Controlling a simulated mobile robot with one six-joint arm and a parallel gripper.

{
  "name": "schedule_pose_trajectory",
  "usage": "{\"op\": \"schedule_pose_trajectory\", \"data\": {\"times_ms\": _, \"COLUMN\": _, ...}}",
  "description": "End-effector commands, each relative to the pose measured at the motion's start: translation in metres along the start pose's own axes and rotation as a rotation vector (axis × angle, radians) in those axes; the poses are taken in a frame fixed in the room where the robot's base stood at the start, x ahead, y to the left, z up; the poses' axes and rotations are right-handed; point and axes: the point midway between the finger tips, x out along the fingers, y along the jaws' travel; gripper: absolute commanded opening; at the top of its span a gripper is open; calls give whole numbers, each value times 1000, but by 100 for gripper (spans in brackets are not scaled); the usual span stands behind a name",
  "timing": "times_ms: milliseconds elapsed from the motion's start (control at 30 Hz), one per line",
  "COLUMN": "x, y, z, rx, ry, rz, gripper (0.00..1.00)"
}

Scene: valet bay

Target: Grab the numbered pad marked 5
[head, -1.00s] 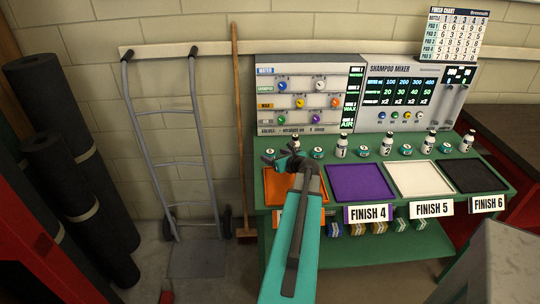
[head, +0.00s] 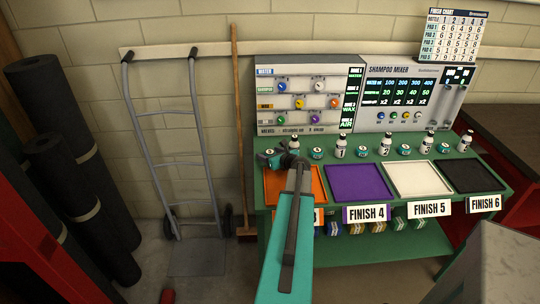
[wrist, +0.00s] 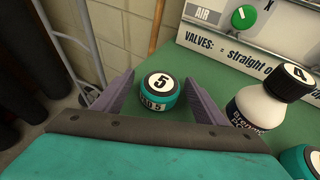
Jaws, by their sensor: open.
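The numbered pad marked 5 (wrist: 156,96), a small round teal puck with a white top, stands on the green bench. In the head view the pad (head: 268,150) is at the bench's back left, just beyond my gripper (head: 274,160). In the wrist view my gripper (wrist: 158,78) is open, with one finger on each side of the pad and a gap visible on both sides. The pad's lower front reads PAD 5 in part.
A white bottle with a black cap marked 4 (wrist: 262,104) stands close to the right finger. The valve panel (head: 300,100) rises behind. An orange tray (head: 312,184) and a purple tray (head: 357,183) lie in front. Other pads and bottles line the bench to the right.

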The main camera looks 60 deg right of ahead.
Motion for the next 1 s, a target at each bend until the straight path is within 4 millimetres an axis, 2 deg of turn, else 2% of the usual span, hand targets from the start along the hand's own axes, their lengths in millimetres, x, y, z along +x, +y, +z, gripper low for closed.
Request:
{"op": "schedule_pose_trajectory", "data": {"times_ms": 333, "x": 0, "y": 0, "z": 0, "rx": -1, "ry": 0, "rz": 1, "gripper": 65}}
{"op": "schedule_pose_trajectory", "data": {"times_ms": 367, "x": 0, "y": 1, "z": 0, "rx": -1, "ry": 0, "rz": 1, "gripper": 62}}
{"op": "schedule_pose_trajectory", "data": {"times_ms": 600, "x": 0, "y": 1, "z": 0, "rx": -1, "ry": 0, "rz": 1, "gripper": 22}}
{"op": "schedule_pose_trajectory", "data": {"times_ms": 1000, "x": -1, "y": 1, "z": 3, "rx": -2, "ry": 0, "rz": 1, "gripper": 21}}
